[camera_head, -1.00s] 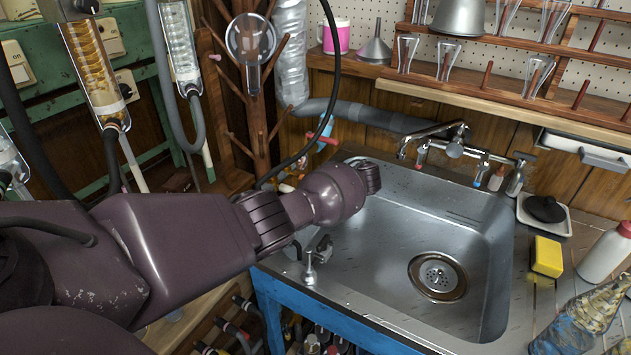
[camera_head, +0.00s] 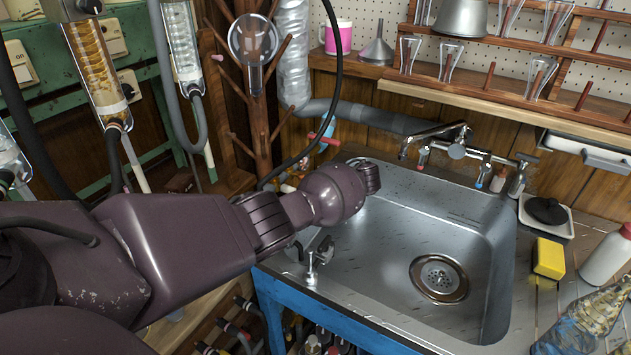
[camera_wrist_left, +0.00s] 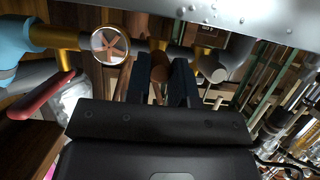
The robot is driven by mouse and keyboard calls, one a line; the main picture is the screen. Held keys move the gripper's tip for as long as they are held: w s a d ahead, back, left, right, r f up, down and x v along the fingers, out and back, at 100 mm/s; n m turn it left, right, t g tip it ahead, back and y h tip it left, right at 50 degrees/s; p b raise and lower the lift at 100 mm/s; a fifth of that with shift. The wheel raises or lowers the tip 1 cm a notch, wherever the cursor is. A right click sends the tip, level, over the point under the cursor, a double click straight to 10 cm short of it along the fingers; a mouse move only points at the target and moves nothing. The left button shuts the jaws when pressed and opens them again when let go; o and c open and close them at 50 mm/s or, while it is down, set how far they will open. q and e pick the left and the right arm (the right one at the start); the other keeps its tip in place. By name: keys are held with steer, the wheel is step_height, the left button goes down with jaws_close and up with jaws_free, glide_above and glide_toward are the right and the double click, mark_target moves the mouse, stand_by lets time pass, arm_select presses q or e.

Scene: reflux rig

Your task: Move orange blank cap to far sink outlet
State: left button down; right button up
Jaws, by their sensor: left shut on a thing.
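My left gripper (camera_wrist_left: 162,82) is shut on the orange blank cap (camera_wrist_left: 160,66), a dull orange-brown round piece between its two dark fingers in the left wrist view. Just beyond the cap runs a row of brass and grey pipe fittings; I cannot tell whether the cap touches them. A brass outlet with a round clear face and orange cross (camera_wrist_left: 110,47) is left of the fingers. A grey-ended brass fitting (camera_wrist_left: 232,62) is to their right. In the head view my left arm reaches to the sink's left back corner and hides its fingers and the cap. My right gripper is not in view.
The sink (camera_head: 400,235) has an empty basin. A red valve lever (camera_head: 324,139) stands behind my left wrist; a red lever also shows close in the wrist view (camera_wrist_left: 38,97). A black hose (camera_head: 335,85) hangs near the arm. A wooden peg stand (camera_head: 258,130) is behind.

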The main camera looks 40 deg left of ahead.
arm_select(q)
steer(key=shift+a, duration=0.4)
steer(key=shift+a, duration=0.25)
stand_by(0.6)
steer(key=c, duration=0.9)
jaws_free()
steer(key=s+v, duration=0.1)
steer(key=v, duration=0.9)
steer(key=shift+w+d+r+p, duration=0.15)
steer(key=shift+w+d+p, duration=0.25)
steer(key=shift+w, duration=0.1)
